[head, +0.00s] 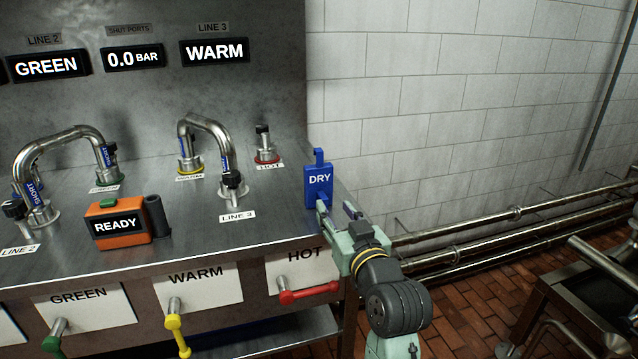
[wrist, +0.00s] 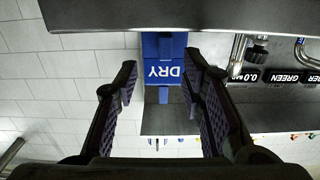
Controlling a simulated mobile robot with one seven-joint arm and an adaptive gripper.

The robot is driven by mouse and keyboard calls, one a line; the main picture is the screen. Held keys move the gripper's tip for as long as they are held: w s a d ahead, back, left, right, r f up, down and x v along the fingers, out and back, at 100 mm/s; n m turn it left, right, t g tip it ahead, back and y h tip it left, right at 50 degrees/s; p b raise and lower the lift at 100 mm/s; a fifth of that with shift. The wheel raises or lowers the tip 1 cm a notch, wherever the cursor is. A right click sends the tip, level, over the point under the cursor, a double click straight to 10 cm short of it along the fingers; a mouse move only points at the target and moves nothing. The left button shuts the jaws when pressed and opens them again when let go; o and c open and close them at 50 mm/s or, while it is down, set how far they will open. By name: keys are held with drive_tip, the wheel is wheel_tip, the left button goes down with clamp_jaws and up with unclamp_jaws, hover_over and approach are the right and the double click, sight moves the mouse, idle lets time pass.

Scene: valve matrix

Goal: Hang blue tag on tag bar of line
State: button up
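The blue tag (head: 319,181) reads DRY and has a narrow upright piece on top. It is upright at the right end of the steel counter; what supports it is not clear. My gripper (head: 338,212) is at its lower right in the head view, fingers apart. In the wrist view the tag (wrist: 164,72) shows beyond and between the open fingers (wrist: 160,85), its lettering turned over. A gap shows on the tag's left; the right finger overlaps its edge in the picture, and contact cannot be told. I cannot make out a tag bar for certain.
Bent pipes (head: 210,128) marked SHORT stand on the counter. An orange READY box (head: 117,222) is near its front. Green, yellow and red handles (head: 309,293) stick out from the front panel. Wall pipes (head: 520,213) run on the right above the brick floor.

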sight(325, 199)
drive_tip(key=x, duration=0.1)
drive_tip(key=p+x, duration=0.1)
drive_tip(key=x, duration=0.3)
drive_tip(key=shift+s+a+r+p, duration=0.1)
drive_tip(key=shift+a+r+p, duration=0.15)
drive_tip(key=shift+a+p, duration=0.1)
drive_tip(key=shift+w+a+f, duration=0.1)
drive_tip(key=shift+w, duration=0.35)
clamp_jaws()
